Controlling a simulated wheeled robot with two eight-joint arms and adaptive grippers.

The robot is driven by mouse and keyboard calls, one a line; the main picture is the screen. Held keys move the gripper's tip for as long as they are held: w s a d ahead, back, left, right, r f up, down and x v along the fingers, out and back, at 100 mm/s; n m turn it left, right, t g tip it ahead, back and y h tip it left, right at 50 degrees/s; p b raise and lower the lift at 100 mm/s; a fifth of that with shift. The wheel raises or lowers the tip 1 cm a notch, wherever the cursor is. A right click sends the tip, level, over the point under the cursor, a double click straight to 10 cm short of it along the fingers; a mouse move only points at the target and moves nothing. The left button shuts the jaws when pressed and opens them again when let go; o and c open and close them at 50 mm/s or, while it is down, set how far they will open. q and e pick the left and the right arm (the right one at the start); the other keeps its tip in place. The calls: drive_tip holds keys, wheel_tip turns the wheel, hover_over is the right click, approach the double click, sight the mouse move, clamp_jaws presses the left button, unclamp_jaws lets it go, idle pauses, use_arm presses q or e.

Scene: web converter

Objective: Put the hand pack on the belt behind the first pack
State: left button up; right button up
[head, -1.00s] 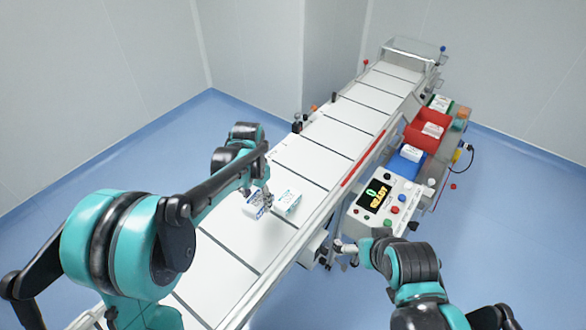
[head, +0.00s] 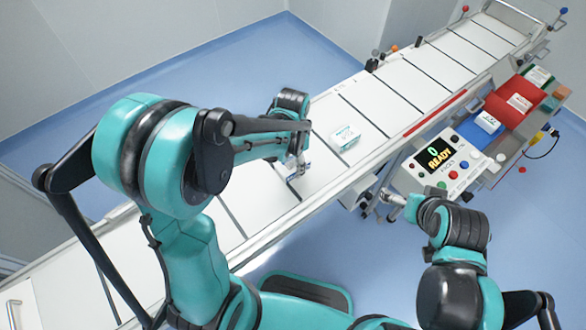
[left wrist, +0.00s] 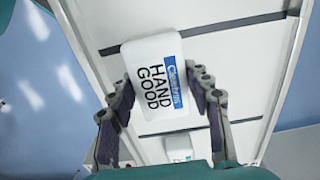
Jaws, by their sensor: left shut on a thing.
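The hand pack (left wrist: 155,85) is a white pack with black "HAND GOOD" lettering and a blue strip. My left gripper (head: 298,174) is shut on it, with one finger on each side in the left wrist view (left wrist: 163,105).
The control panel (head: 440,160) shows "0 READY" and has coloured buttons. Blue (head: 471,133) and red (head: 497,112) bins with packs stand behind it. Dark cross lines divide the belt, and a red strip (head: 435,114) runs along its near rail. The belt beyond the first pack is clear.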

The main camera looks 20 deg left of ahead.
sight(293, 169)
use_arm(q)
wheel_tip(293, 169, down, 3)
drive_tip(key=shift+w+f+b, duration=0.1)
drive_tip(key=shift+f+b, duration=0.05)
drive_tip(key=shift+b, duration=0.35)
drive_tip(key=shift+f, duration=0.2)
drive_tip(key=o, duration=1.2)
drive_tip(key=shift+r, duration=0.1)
drive_tip(key=shift+o, duration=0.2)
drive_tip(key=shift+r, duration=0.1)
